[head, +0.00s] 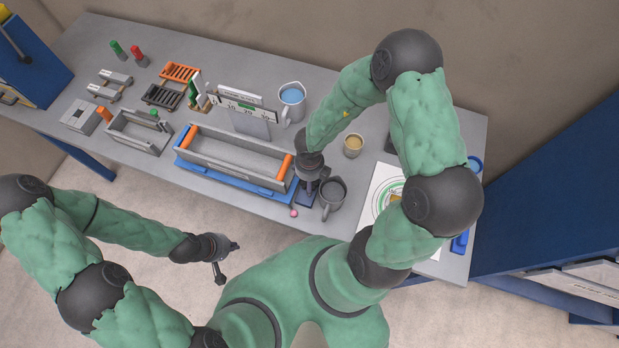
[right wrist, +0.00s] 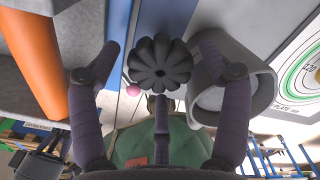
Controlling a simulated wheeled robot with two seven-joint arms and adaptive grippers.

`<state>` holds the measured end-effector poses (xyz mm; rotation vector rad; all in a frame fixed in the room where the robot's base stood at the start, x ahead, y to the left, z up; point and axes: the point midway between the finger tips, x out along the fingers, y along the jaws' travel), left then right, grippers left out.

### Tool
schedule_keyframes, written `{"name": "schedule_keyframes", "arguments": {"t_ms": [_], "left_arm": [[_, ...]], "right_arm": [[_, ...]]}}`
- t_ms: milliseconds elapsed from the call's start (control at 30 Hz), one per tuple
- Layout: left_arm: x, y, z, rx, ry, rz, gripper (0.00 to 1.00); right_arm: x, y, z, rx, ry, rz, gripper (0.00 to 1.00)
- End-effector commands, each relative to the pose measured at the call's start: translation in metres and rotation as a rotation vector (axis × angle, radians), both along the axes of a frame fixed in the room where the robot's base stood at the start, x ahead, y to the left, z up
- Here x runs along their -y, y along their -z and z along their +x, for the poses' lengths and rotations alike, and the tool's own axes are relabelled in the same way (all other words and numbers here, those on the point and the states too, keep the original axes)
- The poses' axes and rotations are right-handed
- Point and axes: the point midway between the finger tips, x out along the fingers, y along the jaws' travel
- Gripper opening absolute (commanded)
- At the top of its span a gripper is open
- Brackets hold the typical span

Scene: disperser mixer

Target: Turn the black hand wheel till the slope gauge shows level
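The black lobed hand wheel (right wrist: 160,63) is in the middle of the right wrist view. My right gripper (right wrist: 158,52) is open, with one finger on either side of the wheel and gaps between. In the head view my right gripper (head: 308,190) points down at the right end of the blue base (head: 222,180) and hides the wheel. A grey trough (head: 230,160) with orange ends sits on this base. A white scale board (head: 245,106), possibly the slope gauge, stands behind it; its reading is too small to tell. My left gripper (head: 227,260) is open and empty, off the table's front edge.
A dark grey mug (head: 333,191) stands close right of my right gripper. A small pink ball (head: 293,212) is near the wheel. A blue-filled jug (head: 291,100) and tan cup (head: 353,145) stand behind. A target sheet (head: 380,190) lies at right.

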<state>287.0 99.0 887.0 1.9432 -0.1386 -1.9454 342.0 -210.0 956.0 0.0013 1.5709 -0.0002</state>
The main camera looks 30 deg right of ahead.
Motion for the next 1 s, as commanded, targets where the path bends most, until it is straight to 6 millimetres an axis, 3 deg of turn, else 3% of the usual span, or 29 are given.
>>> {"name": "schedule_keyframes", "arguments": {"t_ms": [33, 133, 167, 467, 1000], "left_arm": [[0.000, 0.000, 0.000, 0.000, 0.000, 0.000, 0.00], [0.000, 0.000, 0.000, 0.000, 0.000, 0.000, 0.00], [0.000, 0.000, 0.000, 0.000, 0.000, 0.000, 0.00], [0.000, -0.004, 0.000, 0.000, 0.000, 0.000, 0.00], [0.000, -0.049, 0.000, 0.000, 0.000, 0.000, 0.00]], "right_arm": [[0.000, 0.000, 0.000, 0.000, 0.000, 0.000, 0.56], [0.000, 0.000, 0.000, 0.000, 0.000, 0.000, 0.28], [0.000, 0.000, 0.000, 0.000, 0.000, 0.000, 0.26], [0.000, -0.001, 0.000, -0.002, -0.024, 0.000, 0.26], [0.000, -0.003, -0.001, -0.003, -0.364, 0.000, 0.26]]}}
